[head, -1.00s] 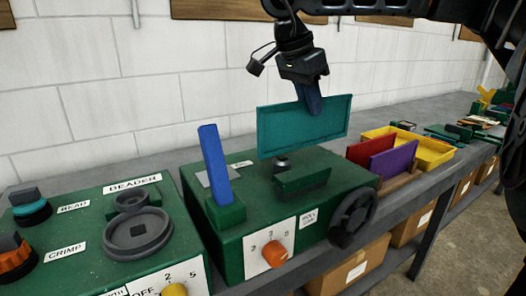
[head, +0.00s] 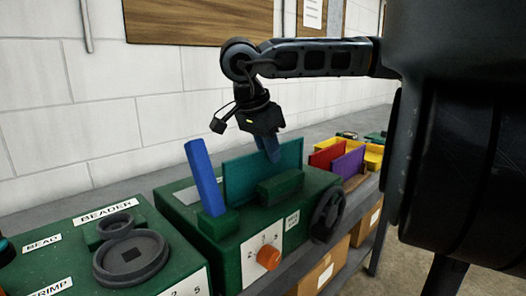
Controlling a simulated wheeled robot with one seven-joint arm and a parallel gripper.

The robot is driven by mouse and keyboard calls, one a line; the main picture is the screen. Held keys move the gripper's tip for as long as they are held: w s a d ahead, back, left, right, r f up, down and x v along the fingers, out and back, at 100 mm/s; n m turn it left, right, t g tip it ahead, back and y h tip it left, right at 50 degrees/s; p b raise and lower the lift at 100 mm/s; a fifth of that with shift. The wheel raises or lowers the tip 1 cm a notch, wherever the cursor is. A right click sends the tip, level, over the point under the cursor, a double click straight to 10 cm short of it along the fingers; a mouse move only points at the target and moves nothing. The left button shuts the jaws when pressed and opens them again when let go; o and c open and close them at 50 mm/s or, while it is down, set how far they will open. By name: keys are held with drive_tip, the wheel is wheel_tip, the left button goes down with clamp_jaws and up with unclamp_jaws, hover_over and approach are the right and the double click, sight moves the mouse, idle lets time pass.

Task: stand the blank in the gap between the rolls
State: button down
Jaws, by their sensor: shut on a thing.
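The blank is a flat teal panel (head: 240,178), upright on its long edge over the green roll machine (head: 225,240). My gripper (head: 270,156) is shut on its upper edge, right of its middle. A low green block (head: 280,187) on the machine stands in front of the panel and hides part of its lower edge. I cannot tell whether that edge touches the machine top or sits in the gap, and no roll behind the panel is visible. A blue upright bar (head: 204,176) in a green foot stands by the panel's left end.
A dark handwheel (head: 328,212) and an orange knob (head: 268,257) are on the machine's front. Red (head: 326,155) and purple (head: 348,163) panels stand to the right near a yellow tray (head: 373,155). The beader machine (head: 90,250) is at left.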

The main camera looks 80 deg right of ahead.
drive_tip(key=shift+f+b, duration=0.2)
drive_tip(key=shift+b, duration=0.1)
drive_tip(key=c, duration=1.1)
unclamp_jaws()
drive_tip(key=shift+r, duration=0.1)
drive_tip(key=shift+r, duration=0.15)
drive_tip(key=shift+w+r+p, duration=0.1)
drive_tip(key=shift+r+p, duration=0.2)
drive_tip(key=shift+p, duration=0.2)
drive_tip(key=p+v, duration=0.5)
drive_tip(key=v, duration=0.6)
drive_tip(key=shift+r, duration=0.2)
